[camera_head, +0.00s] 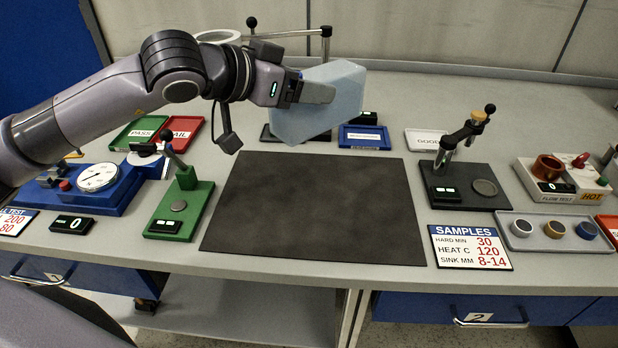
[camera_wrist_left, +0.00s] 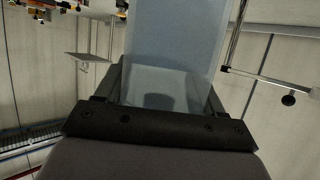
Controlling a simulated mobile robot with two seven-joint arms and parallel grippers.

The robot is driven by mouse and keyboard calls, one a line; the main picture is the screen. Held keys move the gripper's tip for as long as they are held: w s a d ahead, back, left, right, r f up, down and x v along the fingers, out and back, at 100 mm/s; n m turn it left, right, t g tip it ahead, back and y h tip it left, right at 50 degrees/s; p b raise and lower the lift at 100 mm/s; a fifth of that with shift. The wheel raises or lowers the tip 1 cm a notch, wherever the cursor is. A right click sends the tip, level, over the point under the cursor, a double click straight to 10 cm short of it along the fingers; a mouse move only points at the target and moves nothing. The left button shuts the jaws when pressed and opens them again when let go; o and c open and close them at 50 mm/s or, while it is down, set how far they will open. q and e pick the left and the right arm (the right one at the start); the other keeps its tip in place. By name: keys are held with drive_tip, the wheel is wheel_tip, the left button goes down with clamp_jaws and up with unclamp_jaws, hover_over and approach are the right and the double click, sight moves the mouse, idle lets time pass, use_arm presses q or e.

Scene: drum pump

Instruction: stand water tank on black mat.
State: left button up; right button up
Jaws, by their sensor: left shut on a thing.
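The water tank (camera_head: 335,105) is a pale blue translucent block. My left gripper (camera_head: 318,92) is shut on it and holds it tilted, above the back of the bench, behind the black mat. In the left wrist view the tank (camera_wrist_left: 172,45) rises from between the fingers of the left gripper (camera_wrist_left: 165,95). The black mat (camera_head: 310,205) lies flat in the middle of the bench and is bare. The tank hides part of the things behind it. My right gripper is not in view.
A green device (camera_head: 180,208) stands left of the mat, and a black device with a lever (camera_head: 465,185) stands right of it. A samples card (camera_head: 470,247) lies at the front right. A blue tray (camera_head: 364,138) and a metal frame (camera_head: 327,45) are near the tank.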

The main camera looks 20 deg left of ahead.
use_arm(q)
wheel_tip(320, 180, down, 17)
drive_tip(key=o, duration=1.5)
drive_tip(key=shift+s+f, duration=0.1)
drive_tip(key=b+v, duration=0.3)
drive_tip(key=v, duration=0.9)
